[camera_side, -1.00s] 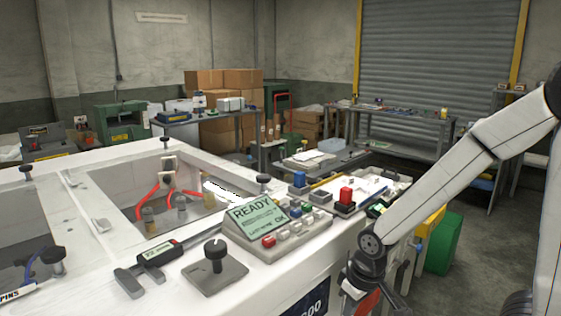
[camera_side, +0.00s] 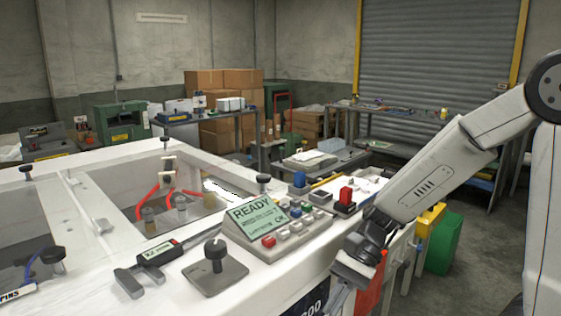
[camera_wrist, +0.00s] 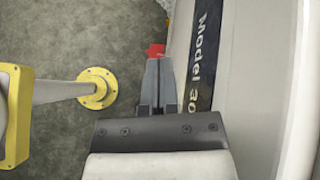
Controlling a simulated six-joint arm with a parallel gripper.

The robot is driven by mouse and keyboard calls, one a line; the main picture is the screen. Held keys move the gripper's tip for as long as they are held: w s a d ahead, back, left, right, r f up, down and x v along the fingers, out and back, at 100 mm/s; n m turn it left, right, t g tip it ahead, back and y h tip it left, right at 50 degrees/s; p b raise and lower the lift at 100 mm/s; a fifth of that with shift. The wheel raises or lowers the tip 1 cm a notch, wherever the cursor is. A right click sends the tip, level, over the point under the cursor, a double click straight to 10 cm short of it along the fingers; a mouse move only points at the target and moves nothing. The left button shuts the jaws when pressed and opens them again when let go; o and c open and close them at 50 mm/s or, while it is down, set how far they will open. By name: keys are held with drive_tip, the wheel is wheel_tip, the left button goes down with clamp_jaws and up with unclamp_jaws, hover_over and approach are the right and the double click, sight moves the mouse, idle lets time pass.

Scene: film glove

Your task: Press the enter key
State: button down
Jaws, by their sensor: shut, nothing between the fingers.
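The control panel (camera_side: 272,228) sits on top of the white machine. Its green tilted screen (camera_side: 256,214) reads READY. Several pale keys (camera_side: 296,228) and a red key (camera_side: 268,241) lie in front of and beside the screen. The labels are too small to tell which is the enter key. My gripper (camera_side: 338,300) is at the front side of the machine, right of and lower than the keys, apart from them. Its shut fingers also show in the wrist view (camera_wrist: 158,64), pointing down beside the machine's front. No keys show in that view.
A clamp block with a black knob (camera_side: 214,264) and a digital caliper (camera_side: 150,262) lie left of the panel. A red-topped switch (camera_side: 345,196) stands to its right. In the wrist view a yellow-based post (camera_wrist: 97,88) stands on the floor.

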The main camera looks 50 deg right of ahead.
sight(307, 207)
drive_tip(key=w+d+r+m+t, duration=0.1)
drive_tip(key=w+d+r, duration=0.1)
drive_tip(key=w+r, duration=0.1)
drive_tip(key=w+d+r+m+t, duration=0.1)
drive_tip(key=w+r+t, duration=0.1)
drive_tip(key=w+r, duration=0.2)
drive_tip(key=w+d+r+m+t, duration=0.1)
drive_tip(key=w+d+r, duration=0.1)
drive_tip(key=w+r, duration=0.2)
drive_tip(key=shift+d+r+m, duration=0.15)
drive_tip(key=shift+r, duration=0.45)
drive_tip(key=shift+d+r+m, duration=0.15)
drive_tip(key=shift+r, duration=0.45)
drive_tip(key=w+d+r+t+h, duration=0.3)
drive_tip(key=d+r, duration=0.3)
drive_tip(key=r, duration=0.2)
drive_tip(key=shift+w+m+h, duration=0.4)
drive_tip(key=shift+w+h, duration=0.2)
drive_tip(key=shift+f, duration=0.15)
drive_tip(key=shift+f, duration=4.3)
